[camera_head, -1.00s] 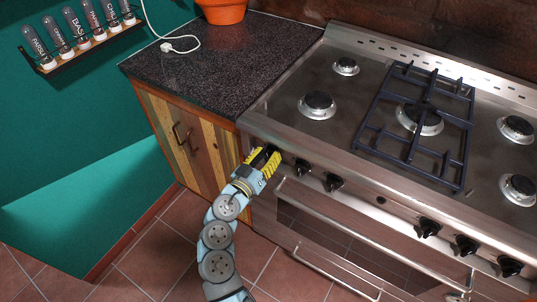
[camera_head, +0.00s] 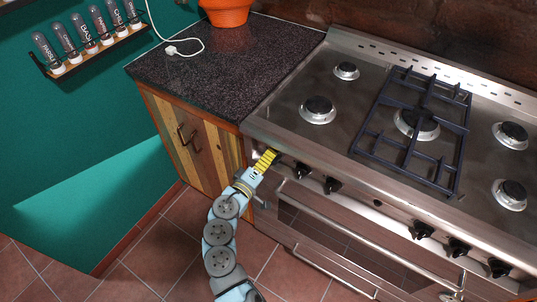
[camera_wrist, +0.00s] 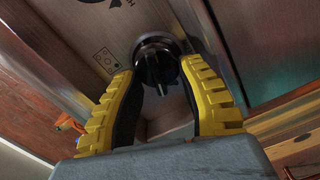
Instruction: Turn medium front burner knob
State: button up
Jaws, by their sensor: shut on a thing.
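The stove (camera_head: 300,150) has a row of black knobs on its front panel. My gripper (camera_head: 270,157) is at the leftmost end of that row. In the wrist view, a black round knob (camera_wrist: 157,62) with a raised grip bar sits between the two yellow fingers of my gripper (camera_wrist: 160,72), which is shut on it. This knob is mostly hidden by the fingers in the head view. A small burner diagram (camera_wrist: 106,59) is printed on the panel beside it. Two more knobs (camera_head: 302,170) (camera_head: 332,185) lie to the right.
An oven handle (camera_head: 360,231) runs across below the knobs. A dark countertop (camera_head: 225,75) over a wooden cabinet (camera_head: 178,125) adjoins the stove on the left. Several burners and a blue-black grate (camera_head: 412,150) are on top. The tiled floor in front is open.

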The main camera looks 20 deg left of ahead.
jog(key=shift+f+n+p, duration=0.25)
jog(key=shift+n+p, duration=0.55)
jog(key=shift+n, duration=0.9)
jog(key=o, duration=1.2)
jog(key=shift+f, duration=0.1)
jog(key=shift+s, duration=0.1)
jog(key=s+a, duration=0.1)
jog(key=s, duration=0.6)
jog(key=shift+s+a+r, duration=0.15)
jog(key=shift+s+r, duration=0.05)
jog(key=shift+s, duration=0.15)
